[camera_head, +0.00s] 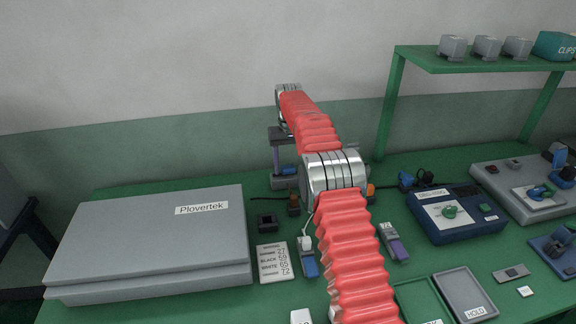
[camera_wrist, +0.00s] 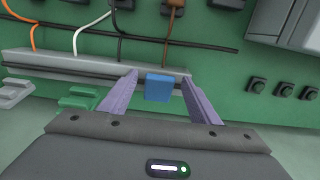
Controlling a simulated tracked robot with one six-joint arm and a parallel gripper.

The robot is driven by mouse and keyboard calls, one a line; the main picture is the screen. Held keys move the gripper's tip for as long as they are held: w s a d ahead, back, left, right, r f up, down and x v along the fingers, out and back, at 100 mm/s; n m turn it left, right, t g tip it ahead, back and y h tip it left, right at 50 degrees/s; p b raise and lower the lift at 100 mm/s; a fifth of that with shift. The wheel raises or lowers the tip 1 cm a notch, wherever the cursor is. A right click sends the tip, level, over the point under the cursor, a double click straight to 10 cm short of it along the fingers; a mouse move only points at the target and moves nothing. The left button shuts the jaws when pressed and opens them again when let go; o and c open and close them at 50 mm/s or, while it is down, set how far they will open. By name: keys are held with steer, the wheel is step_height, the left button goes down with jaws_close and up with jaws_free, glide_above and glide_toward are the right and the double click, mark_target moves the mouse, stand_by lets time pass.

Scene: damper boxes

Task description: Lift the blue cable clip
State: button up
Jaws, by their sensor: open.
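The blue cable clip (camera_wrist: 159,88) shows in the wrist view as a small blue block at a grey rail (camera_wrist: 60,64). My gripper (camera_wrist: 159,90) has two purple fingers spread apart, one on each side of the clip. A gap shows between the clip and each finger, so it is not gripped. In the head view my red-sleeved arm reaches toward the back of the green bench, and a small blue piece (camera_head: 290,171) shows near its end. I cannot tell if that is the same clip.
Several cables run above the rail, including an orange one (camera_wrist: 35,38) and a white one (camera_wrist: 85,30). A green clip (camera_wrist: 78,98) and a grey clip (camera_wrist: 14,92) sit to the left. A grey Plovertek case (camera_head: 150,240) covers the bench's left side. A green shelf (camera_head: 480,60) stands at right.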

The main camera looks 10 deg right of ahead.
mark_target(289, 168)
step_height(289, 168, up, 6)
steer(key=shift+w+r, duration=0.1)
steer(key=shift+r, duration=0.6)
stand_by(0.4)
